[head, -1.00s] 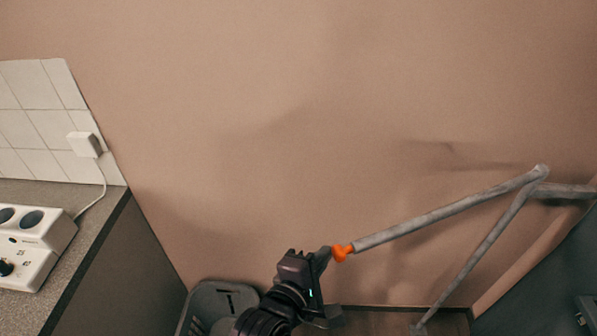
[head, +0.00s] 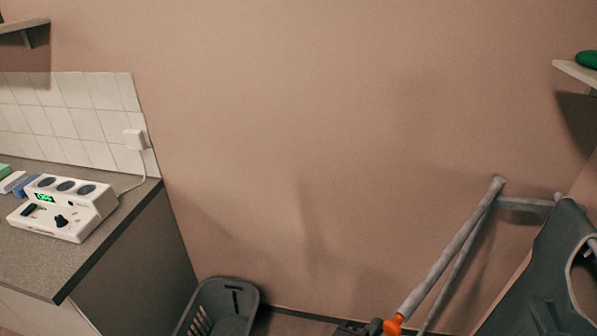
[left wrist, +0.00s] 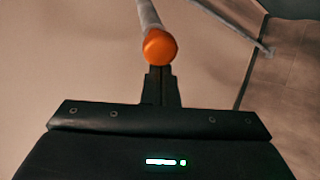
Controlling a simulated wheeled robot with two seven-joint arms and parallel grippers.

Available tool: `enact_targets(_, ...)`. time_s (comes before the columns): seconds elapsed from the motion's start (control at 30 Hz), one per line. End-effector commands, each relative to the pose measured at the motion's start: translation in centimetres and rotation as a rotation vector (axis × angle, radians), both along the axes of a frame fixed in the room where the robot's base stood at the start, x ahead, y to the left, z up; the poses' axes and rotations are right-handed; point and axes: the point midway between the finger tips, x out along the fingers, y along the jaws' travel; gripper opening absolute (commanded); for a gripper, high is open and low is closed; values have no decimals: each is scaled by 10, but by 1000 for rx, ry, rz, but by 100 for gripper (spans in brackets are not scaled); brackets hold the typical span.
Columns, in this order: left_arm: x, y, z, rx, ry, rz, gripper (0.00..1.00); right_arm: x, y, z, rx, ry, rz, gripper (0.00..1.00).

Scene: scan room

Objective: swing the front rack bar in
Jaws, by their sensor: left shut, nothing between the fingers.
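The front rack bar (head: 447,248) is a worn grey tube with an orange end cap (head: 393,325). It slopes up and right in the head view to a joint near the wall, with a thinner brace below it. My left gripper (head: 372,329) is at the bottom edge, beside the orange cap and partly cut off. In the left wrist view its shut fingers (left wrist: 161,86) are empty and point at the orange cap (left wrist: 160,47). They look close to or against it; contact is unclear. My right gripper is not in view.
A dark grey piece (head: 520,300) hangs or stands at the right. A grey basket (head: 215,310) is on the floor. At the left is a counter (head: 80,240) with a white device (head: 65,205). A shelf (head: 575,72) juts out at upper right. The wall between is bare.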

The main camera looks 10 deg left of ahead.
Motion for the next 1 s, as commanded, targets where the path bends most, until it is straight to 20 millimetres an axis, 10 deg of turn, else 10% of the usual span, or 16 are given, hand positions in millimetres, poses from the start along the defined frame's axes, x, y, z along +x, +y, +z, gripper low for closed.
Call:
enact_targets(0.57,-3,-1,1,0,2,-2,0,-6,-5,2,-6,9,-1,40)
enact_targets(1.0,-59,28,20,1,4,-3,0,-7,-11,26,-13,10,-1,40)
